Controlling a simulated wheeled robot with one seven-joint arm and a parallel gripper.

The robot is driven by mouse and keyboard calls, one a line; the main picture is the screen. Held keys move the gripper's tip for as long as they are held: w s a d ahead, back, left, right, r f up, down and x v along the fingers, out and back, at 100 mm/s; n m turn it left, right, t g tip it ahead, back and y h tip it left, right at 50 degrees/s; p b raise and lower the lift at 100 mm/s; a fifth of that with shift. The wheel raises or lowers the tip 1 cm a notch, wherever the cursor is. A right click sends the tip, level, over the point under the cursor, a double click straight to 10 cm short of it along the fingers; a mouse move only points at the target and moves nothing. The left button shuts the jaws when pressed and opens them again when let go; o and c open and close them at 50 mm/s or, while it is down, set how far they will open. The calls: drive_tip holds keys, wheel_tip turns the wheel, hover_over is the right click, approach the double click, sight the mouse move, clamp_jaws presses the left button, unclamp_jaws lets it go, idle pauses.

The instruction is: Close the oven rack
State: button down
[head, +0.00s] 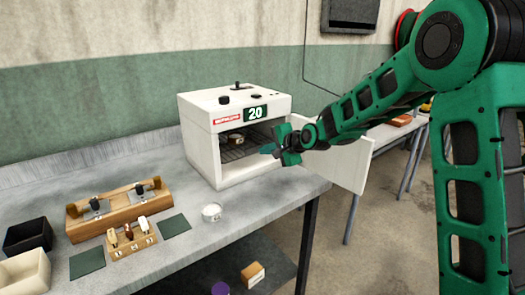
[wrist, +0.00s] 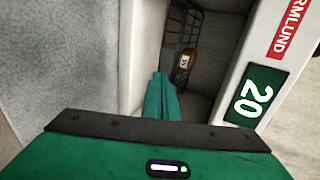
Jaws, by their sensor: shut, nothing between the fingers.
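The white oven (head: 197,137) stands at the back of the grey bench with its front open. Its dark wire rack (head: 236,154) shows inside the chamber, and part of it shows in the wrist view (wrist: 194,22). A small brown, round-looking item with a pale label (wrist: 186,60) is on or at the rack. The oven door (head: 342,168) is swung open to the right. My gripper (head: 268,148) is at the oven opening, its green fingers (wrist: 160,82) shut together with nothing between them. My fingers hide part of the rack, and I cannot tell if they touch it.
A wooden stand (head: 85,226) and a small block with upright pieces (head: 140,243) sit at the left of the bench. Black (head: 28,237) and cream (head: 25,274) bins are at far left.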

drive_tip(key=v, duration=1)
drive_tip(key=s+d+f+n+g+h, duration=0.2)
drive_tip(key=s+d+f+h, duration=0.1)
drive_tip(key=s+d, duration=0.75)
drive_tip(key=s+d+f+n+g+h, duration=0.2)
drive_tip(key=s+d+g+h, duration=0.1)
drive_tip(key=s+d, duration=0.75)
drive_tip(key=s+d+f+g, duration=0.1)
drive_tip(key=s+d+g, duration=0.1)
drive_tip(key=s, duration=1)
drive_tip(key=s+d+f+n+g, duration=0.1)
drive_tip(key=s+d+g, duration=0.2)
drive_tip(key=s, duration=0.9)
drive_tip(key=shift+s+d+f, duration=0.4)
drive_tip(key=shift+d, duration=0.25)
drive_tip(key=shift+d, duration=0.1)
